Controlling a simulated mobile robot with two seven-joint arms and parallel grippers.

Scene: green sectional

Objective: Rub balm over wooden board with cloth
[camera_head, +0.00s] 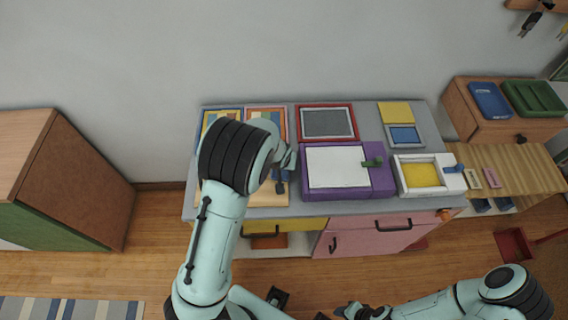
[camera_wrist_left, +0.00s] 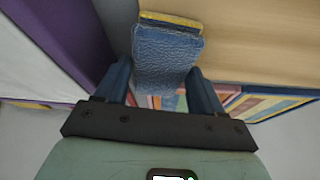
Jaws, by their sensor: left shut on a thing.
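My left gripper (camera_wrist_left: 165,75) is shut on a blue textured cloth pad (camera_wrist_left: 166,55) with a yellow layer along its far edge. In the head view my left gripper (camera_head: 281,183) is over the left part of the counter, largely hidden by its own arm. The tan wooden board (camera_head: 262,198) lies beneath it; its pale surface (camera_wrist_left: 250,40) fills the upper right of the left wrist view. I cannot tell whether the pad touches the board. A white tray with a yellow fill (camera_head: 421,174), possibly the balm, sits at the right. My right gripper (camera_head: 360,312) is low at the bottom edge, its fingers unclear.
Behind are a red-framed grey panel (camera_head: 327,122), striped panels (camera_head: 222,116) and a blue-and-grey box (camera_head: 404,136). The grey counter (camera_head: 375,207) has narrow free strips.

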